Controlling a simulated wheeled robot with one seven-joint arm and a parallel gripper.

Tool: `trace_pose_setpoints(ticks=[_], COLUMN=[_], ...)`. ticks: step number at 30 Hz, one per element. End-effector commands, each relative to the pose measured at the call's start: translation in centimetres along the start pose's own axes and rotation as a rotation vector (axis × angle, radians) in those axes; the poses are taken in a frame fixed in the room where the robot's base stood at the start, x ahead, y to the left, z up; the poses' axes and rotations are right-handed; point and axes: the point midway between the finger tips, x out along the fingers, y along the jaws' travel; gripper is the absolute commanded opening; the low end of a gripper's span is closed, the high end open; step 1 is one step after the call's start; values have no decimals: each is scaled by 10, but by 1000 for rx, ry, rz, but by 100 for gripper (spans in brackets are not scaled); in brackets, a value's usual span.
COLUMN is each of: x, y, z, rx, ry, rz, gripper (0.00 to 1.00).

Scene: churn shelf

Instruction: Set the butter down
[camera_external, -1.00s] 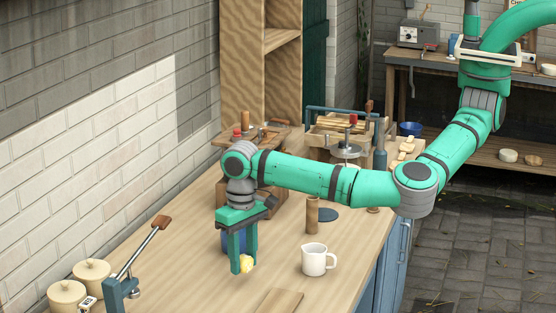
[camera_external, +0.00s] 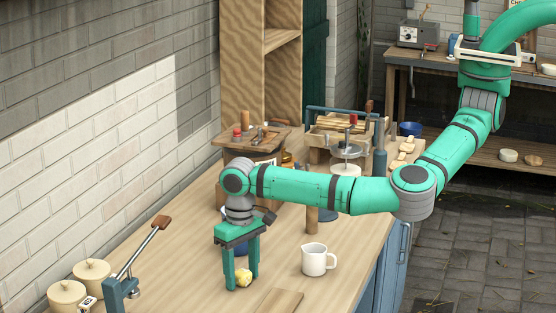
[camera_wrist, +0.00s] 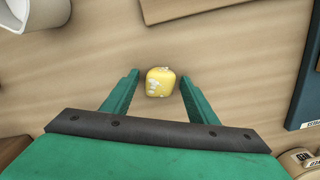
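The butter (camera_external: 243,278) is a small yellow lump resting on the wooden worktop (camera_external: 190,250). In the wrist view, the butter (camera_wrist: 160,82) shows a yellow block with pale marks on it. My gripper (camera_external: 243,284) points down over it, low at the worktop. In the wrist view, the fingers of my gripper (camera_wrist: 159,76) stand apart on either side of the butter. A gap shows between the butter and each finger, so the gripper is open and not holding it.
A white mug (camera_external: 314,260) stands to the right and a wooden board (camera_external: 280,301) lies in front. A blue lever device (camera_external: 118,292) and lidded jars (camera_external: 91,271) are at the left. A blue container is partly hidden behind my gripper. Worktop between these is bare.

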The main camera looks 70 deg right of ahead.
Motion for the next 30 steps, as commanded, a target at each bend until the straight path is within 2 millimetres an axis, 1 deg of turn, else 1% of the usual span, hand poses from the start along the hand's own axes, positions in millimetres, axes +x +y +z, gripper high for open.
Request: trace_pose_setpoints(ticks=[5, 8, 11, 21, 24, 27, 30], x=[-2, -10, -25, -92, -106, -116, -121], y=[0, -1, 0, 0, 0, 0, 0], z=[0, 0, -1, 0, 0, 0, 0], rx=[0, 0, 1, 0, 0, 0, 0], ry=[0, 1, 2, 1, 1, 1, 0], rz=[-1, -2, -2, -2, -1, -1, 0], gripper=[53, 53, 53, 53, 53, 53, 53])
